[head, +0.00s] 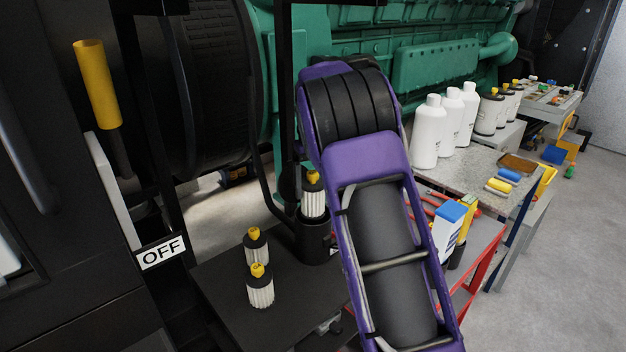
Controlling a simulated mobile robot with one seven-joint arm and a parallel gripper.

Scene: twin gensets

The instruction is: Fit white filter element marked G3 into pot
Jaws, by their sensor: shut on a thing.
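A white pleated filter element (313,206) with a black top and a yellow cap stands upright at the mouth of a black pot (312,244). Its lower end meets the pot's rim, and I cannot tell how deep it sits. Two similar white filter elements stand on the black tabletop (226,296), one farther back (256,248) and one nearer (260,290). No G3 mark is readable on any of them. My purple and black arm crosses the middle of the picture and covers the area right of the pot. My gripper does not show; the arm hides it.
A black cabinet with an OFF sign (162,253) and a yellow-handled lever (97,84) stands at left. A green engine (440,62) is behind. White bottles (430,132) stand on a grey bench (478,172) at right. A red cart (484,262) is nearer. Floor at far right is clear.

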